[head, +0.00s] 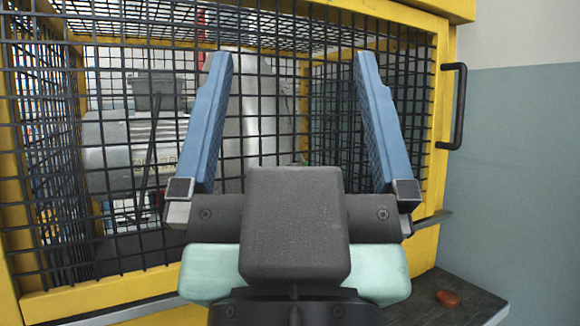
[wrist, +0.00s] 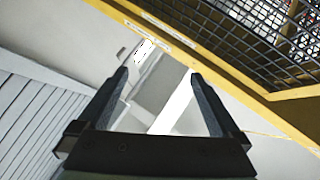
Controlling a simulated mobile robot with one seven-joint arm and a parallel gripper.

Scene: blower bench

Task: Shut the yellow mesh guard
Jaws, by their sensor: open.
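The yellow mesh guard (head: 441,180) fills much of the head view, a yellow frame with black wire mesh. A black bar handle (head: 459,106) sits on its right upright. I cannot tell from this angle how far the guard stands from its closed position. In the wrist view, its yellow frame and mesh (wrist: 283,94) cross the upper right. My gripper (head: 291,58) is open and empty, in front of the mesh and left of the handle. It also shows in the wrist view (wrist: 160,74), its fingers apart with nothing between them.
Grey machinery (head: 130,140) stands behind the mesh. A dark bench top (head: 470,305) shows at lower right, with a small reddish-brown oval object (head: 448,298) on it. The wall (head: 520,170) right of the handle is plain, with clear room before it.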

